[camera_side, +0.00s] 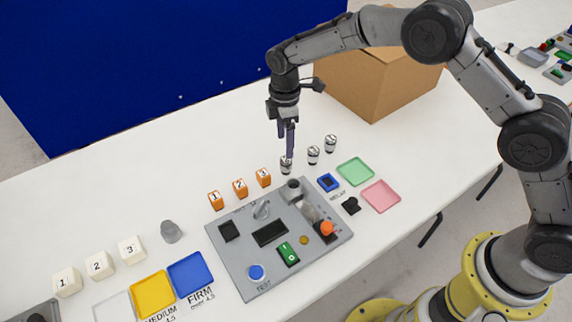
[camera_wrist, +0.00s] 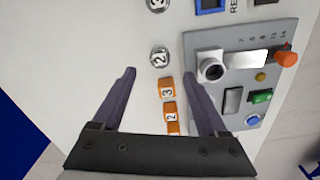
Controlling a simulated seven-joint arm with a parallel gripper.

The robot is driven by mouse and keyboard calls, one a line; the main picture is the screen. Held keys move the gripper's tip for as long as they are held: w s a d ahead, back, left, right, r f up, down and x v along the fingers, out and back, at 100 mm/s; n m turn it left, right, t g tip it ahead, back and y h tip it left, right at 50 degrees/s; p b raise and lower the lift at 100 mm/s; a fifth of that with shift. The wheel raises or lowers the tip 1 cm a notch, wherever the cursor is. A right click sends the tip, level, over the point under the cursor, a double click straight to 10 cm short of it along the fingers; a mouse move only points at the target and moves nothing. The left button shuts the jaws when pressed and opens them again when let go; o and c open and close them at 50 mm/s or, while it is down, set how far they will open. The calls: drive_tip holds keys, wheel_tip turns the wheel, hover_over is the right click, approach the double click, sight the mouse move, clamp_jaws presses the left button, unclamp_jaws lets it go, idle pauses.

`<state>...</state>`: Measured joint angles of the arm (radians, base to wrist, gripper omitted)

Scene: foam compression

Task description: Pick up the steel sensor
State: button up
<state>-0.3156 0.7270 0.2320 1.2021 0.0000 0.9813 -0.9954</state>
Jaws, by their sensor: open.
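Several small silvery cylinders with number labels stand in a row on the white table; they look like the steel sensors. In the side view, the nearest one (camera_side: 286,167) is just below my gripper (camera_side: 288,141), followed by a middle one (camera_side: 313,155) and a far one (camera_side: 331,143). In the wrist view, one cylinder (camera_wrist: 159,57) lies just beyond the gap between the fingertips of my gripper (camera_wrist: 158,73), and another (camera_wrist: 157,5) is cut by the top edge. My gripper is open, pointing down, with nothing between its fingers. Its exact height above the cylinder is unclear.
Numbered orange blocks (camera_side: 240,188) stand beside the row. A grey panel (camera_side: 221,243) with a raised socket (camera_side: 293,190) and buttons is close by. Green (camera_side: 355,171) and pink (camera_side: 381,196) trays lie right; a cardboard box (camera_side: 365,85) stands behind. The table's back left is clear.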

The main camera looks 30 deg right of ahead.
sight(286, 159)
wheel_tip(286, 159, down, 8)
drive_tip(key=shift+d+f, duration=0.1)
drive_tip(key=shift+f, duration=0.15)
idle(0.4)
clamp_jaws()
